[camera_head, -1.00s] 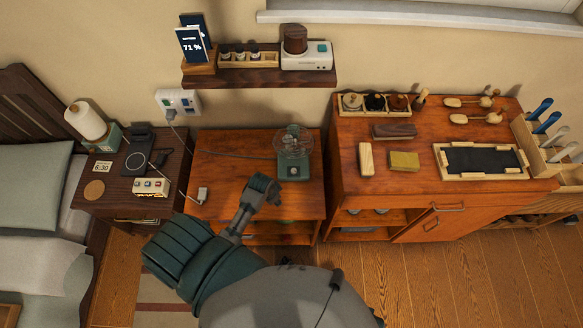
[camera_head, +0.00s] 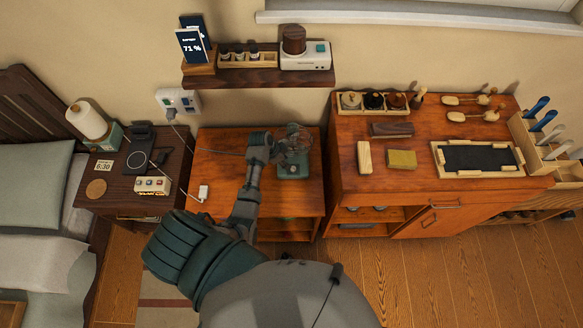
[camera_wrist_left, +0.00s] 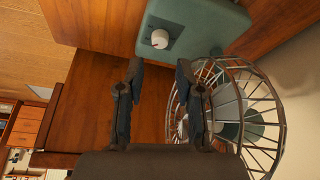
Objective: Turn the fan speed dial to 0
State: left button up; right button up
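The green desk fan (camera_head: 299,140) stands on the wooden table, its wire cage partly covered by my left gripper in the head view. In the left wrist view its cage (camera_wrist_left: 262,125) is at the right and its green base (camera_wrist_left: 205,30) at the top. The white round speed dial (camera_wrist_left: 160,39) sits on the base; its setting is too small to read. My left gripper (camera_wrist_left: 159,68) is open and empty, its fingertips apart just below the dial in that picture. In the head view the gripper (camera_head: 280,152) is at the left side of the fan. My right gripper is not in view.
The fan's table (camera_head: 225,175) is mostly clear, with a white plug-like item (camera_head: 203,192) at its left. A nightstand (camera_head: 115,205) stands left and a higher cabinet (camera_head: 345,185) right. A wall shelf (camera_head: 260,78) hangs behind.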

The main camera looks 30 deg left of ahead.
aim_at(293, 168)
pick_arm(q)
jog(key=b+x, duration=0.1)
jog(key=x, duration=0.6)
jog(key=shift+w+d+f, duration=0.1)
jog(key=shift+f, duration=0.25)
grip_shut()
